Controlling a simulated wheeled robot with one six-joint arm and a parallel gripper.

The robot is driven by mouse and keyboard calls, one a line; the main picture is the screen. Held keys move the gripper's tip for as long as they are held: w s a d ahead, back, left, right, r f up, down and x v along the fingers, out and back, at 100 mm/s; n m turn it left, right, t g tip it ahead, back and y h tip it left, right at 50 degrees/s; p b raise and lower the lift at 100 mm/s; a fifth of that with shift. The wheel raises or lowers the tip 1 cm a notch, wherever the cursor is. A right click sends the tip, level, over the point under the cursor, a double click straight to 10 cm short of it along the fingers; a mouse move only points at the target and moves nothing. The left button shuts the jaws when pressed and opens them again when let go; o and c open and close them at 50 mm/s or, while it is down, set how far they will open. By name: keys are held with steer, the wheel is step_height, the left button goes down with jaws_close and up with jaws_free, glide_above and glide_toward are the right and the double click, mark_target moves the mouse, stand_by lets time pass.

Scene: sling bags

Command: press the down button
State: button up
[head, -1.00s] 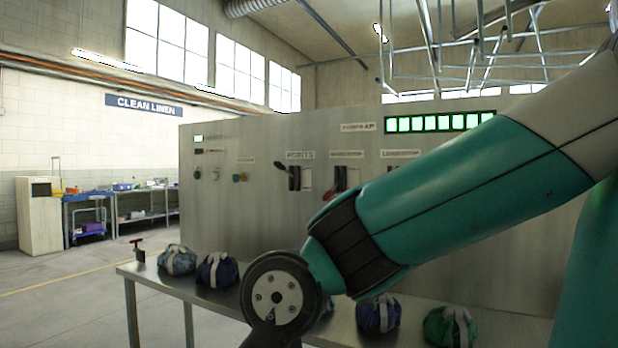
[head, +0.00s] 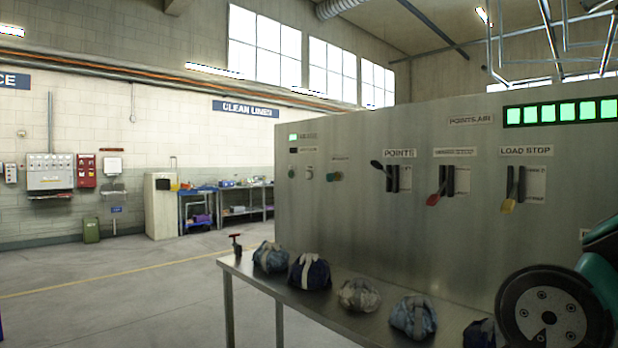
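A large grey metal control panel (head: 430,245) stands behind a steel bench. The lettering there is too small to read, so I cannot tell which control is the down button. A small lit green indicator (head: 293,137) sits above them. My gripper is out of view; only part of my arm shows at the lower right, in front of the panel.
Levers under POINTS (head: 391,177), a red-handled lever (head: 440,190) and a yellow-handled LOAD STOP lever (head: 513,190) are on the panel. Open floor lies left.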

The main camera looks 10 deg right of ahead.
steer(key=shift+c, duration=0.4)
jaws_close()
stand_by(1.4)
